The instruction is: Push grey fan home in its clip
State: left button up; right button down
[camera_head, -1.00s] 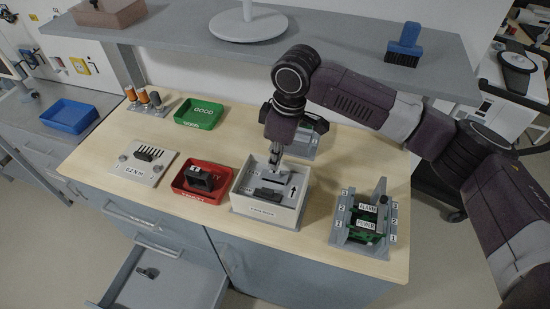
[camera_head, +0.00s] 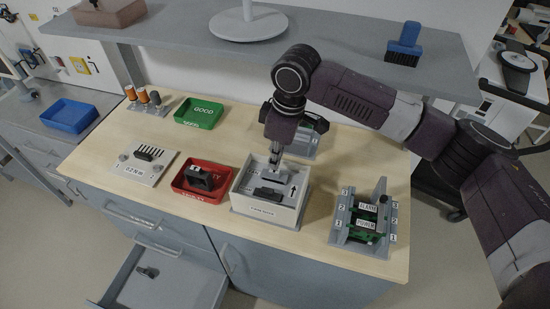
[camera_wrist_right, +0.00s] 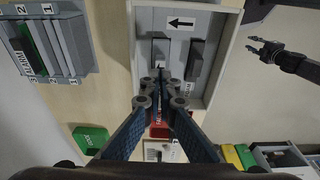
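The white box (camera_head: 265,212) stands on the bench with a grey floor and a black arrow inside. My right gripper (camera_head: 275,166) reaches down into it from above. In the right wrist view its fingertips (camera_wrist_right: 161,84) are close together at a grey block (camera_wrist_right: 160,52), which seems to be the grey fan in its clip. The fingers partly hide it, and I cannot tell how deep it sits. A darker slab (camera_wrist_right: 195,60) lies beside it, also seen in the head view (camera_head: 268,193). My left gripper (camera_wrist_right: 262,50) shows in the wrist view, its fingers apart and empty.
A red tray (camera_head: 197,196) with a black part stands just left of the box. A green tray (camera_head: 199,112) is behind. A card rack (camera_head: 365,222) stands to the right. A shelf (camera_head: 290,42) overhangs the back. A drawer (camera_head: 180,280) is open below.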

jog(key=shift+f, duration=0.9)
dwell(0.3)
notch_tip(320, 180, up, 7)
jog(key=p, duration=0.8)
jog(key=shift+r, duration=0.1)
dwell(0.5)
